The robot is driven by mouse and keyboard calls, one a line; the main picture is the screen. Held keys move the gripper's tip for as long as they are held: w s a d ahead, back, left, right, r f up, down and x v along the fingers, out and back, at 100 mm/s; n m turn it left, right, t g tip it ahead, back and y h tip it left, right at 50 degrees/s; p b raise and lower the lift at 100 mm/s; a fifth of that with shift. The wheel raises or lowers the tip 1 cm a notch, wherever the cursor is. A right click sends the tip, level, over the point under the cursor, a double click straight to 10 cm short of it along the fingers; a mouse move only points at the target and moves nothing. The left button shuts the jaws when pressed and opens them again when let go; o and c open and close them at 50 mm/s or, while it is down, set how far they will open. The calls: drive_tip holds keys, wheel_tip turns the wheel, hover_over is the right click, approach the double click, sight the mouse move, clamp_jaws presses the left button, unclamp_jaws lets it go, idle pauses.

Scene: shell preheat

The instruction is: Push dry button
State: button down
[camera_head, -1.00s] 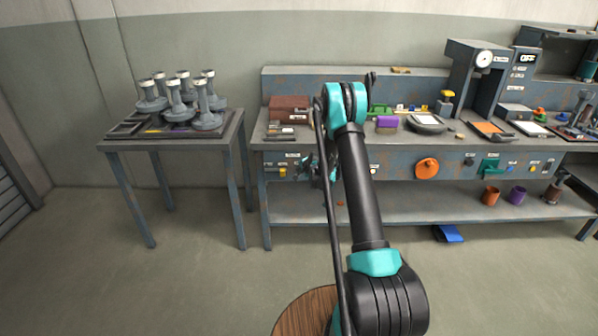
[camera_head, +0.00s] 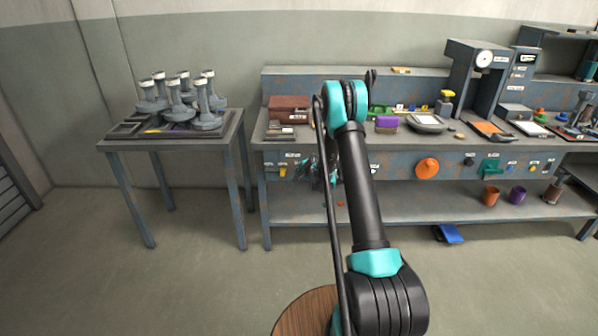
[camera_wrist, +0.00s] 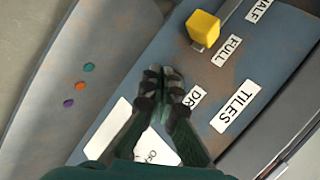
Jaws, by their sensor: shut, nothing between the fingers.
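The front panel (camera_wrist: 125,75) of the workbench fills much of the wrist view. A label whose visible letters read "DR" (camera_wrist: 193,97) sits just right of my fingertips. The dry button itself is not visible; my fingers cover the panel beside that label. My gripper (camera_wrist: 164,84) is shut and empty, its tips close over the panel; I cannot tell whether they touch it. A yellow button (camera_wrist: 203,28) stands up and right of the tips, beside the "FULL" label (camera_wrist: 227,50). In the head view my gripper (camera_head: 322,172) is partly hidden behind my arm, in front of the bench's left part.
An orange round knob (camera_head: 427,168) is further right on the bench front. A side table (camera_head: 215,140) with several grey stands is at left. Floor between them is clear.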

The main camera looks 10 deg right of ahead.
drive_tip(key=shift+s+a, duration=0.15)
drive_tip(key=shift+s, duration=1.1)
drive_tip(key=shift+s+a, duration=0.15)
drive_tip(key=shift+s, duration=1.1)
drive_tip(key=shift+r, duration=0.1)
drive_tip(key=s+d+r+n+g+h, duration=0.1)
drive_tip(key=s+r+n, duration=0.2)
drive_tip(key=s+r, duration=0.6)
drive_tip(key=s+d+r+n+g, duration=0.1)
drive_tip(key=s+r+n, duration=0.2)
drive_tip(key=s+r, duration=0.65)
drive_tip(key=s+d+f+n+g+h, duration=0.1)
drive_tip(key=s+n, duration=0.2)
drive_tip(key=s, duration=1.3)
drive_tip(key=s+d+f+n+g, duration=0.1)
drive_tip(key=s+d+n+g, duration=0.1)
drive_tip(key=s, duration=1.3)
drive_tip(key=shift+s+n+h, duration=0.4)
drive_tip(key=shift+n, duration=0.3)
